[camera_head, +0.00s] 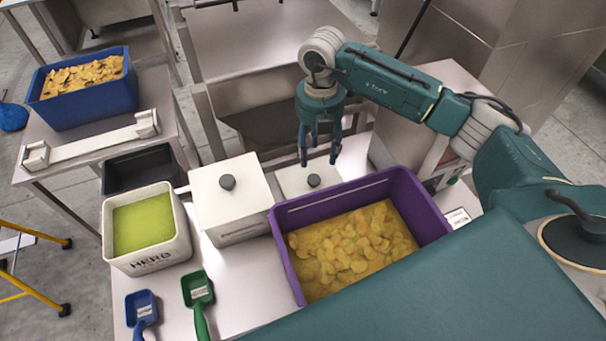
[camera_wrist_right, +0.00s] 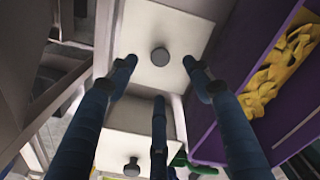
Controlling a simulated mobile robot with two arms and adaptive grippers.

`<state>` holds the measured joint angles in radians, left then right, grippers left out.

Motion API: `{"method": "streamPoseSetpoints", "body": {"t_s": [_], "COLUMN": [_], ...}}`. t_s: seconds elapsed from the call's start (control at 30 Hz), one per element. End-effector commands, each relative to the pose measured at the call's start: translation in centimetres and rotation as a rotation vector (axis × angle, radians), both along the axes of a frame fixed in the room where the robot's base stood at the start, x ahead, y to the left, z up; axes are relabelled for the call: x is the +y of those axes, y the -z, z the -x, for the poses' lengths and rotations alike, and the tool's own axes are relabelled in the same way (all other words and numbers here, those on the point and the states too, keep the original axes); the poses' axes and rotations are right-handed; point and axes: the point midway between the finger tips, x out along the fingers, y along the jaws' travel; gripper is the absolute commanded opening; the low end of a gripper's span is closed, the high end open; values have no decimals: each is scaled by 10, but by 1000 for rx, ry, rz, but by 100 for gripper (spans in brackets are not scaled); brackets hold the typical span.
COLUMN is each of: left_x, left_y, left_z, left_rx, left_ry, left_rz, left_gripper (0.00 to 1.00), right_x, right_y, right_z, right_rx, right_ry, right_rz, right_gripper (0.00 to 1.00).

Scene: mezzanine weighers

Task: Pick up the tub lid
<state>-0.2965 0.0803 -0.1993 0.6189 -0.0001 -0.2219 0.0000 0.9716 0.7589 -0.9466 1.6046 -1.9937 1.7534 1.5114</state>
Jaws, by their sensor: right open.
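A white lid with a dark round knob (camera_head: 294,184) lies flat behind the purple crate, partly hidden by the crate's rim. In the wrist view this lid (camera_wrist_right: 175,28) appears between and beyond my fingertips. My right gripper (camera_head: 320,158) is open, pointing down above this lid, with its fingers spread and nothing between them. In the wrist view its fingers (camera_wrist_right: 160,78) show around the knob's position, apart from it. A second white lid with a dark knob (camera_head: 215,195) sits on a square white tub to the left. I cannot tell which is meant. My left gripper is not in view.
The purple crate (camera_head: 278,248) of yellow pieces stands close in front of the lid. The open herb tub (camera_head: 152,257), a black tray (camera_head: 140,170) and blue and green scoops (camera_head: 198,289) are to the left. A steel housing (camera_head: 395,140) stands to the right.

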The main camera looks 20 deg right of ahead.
Motion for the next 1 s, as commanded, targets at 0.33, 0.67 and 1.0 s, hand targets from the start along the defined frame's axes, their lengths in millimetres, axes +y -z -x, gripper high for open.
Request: {"method": "streamPoseSetpoints", "body": {"t_s": [0.33,0.67,1.0], "left_x": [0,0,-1], "left_y": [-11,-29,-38], "left_z": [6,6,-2], "left_rx": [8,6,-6], "left_ry": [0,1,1], "left_rz": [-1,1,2], "left_gripper": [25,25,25], "right_x": [1,5,6], "right_y": [45,75,111], "right_z": [1,4,3], "right_rx": [5,6,1], "right_ry": [1,-1,0], "right_rz": [-1,0,0], "right_gripper": [50,50,50]}}
